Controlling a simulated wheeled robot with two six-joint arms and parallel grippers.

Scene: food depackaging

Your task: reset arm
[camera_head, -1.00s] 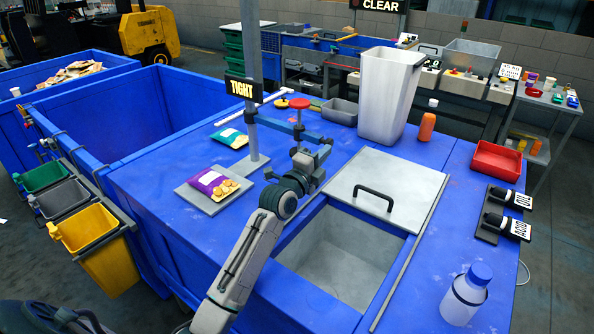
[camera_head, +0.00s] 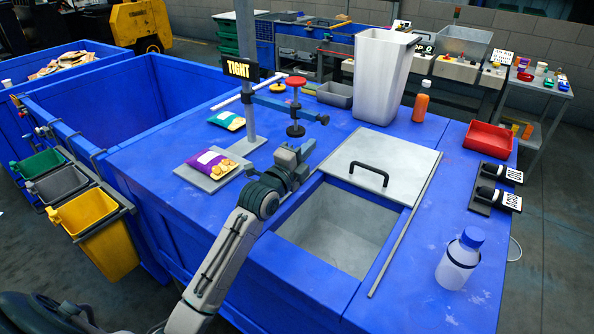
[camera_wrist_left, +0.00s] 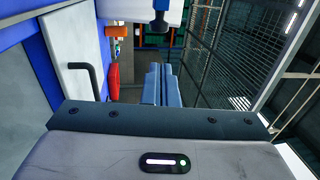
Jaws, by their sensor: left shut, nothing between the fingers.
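In the head view the fingertips are hard to make out against the wrist. My right gripper is not in view.
A purple snack packet (camera_head: 211,164) lies on a grey plate by the post with the TIGHT sign (camera_head: 238,68). A grey lid (camera_head: 400,160) with a black handle leaves a square opening (camera_head: 325,240) partly uncovered. A white bottle (camera_head: 458,262) stands front right.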

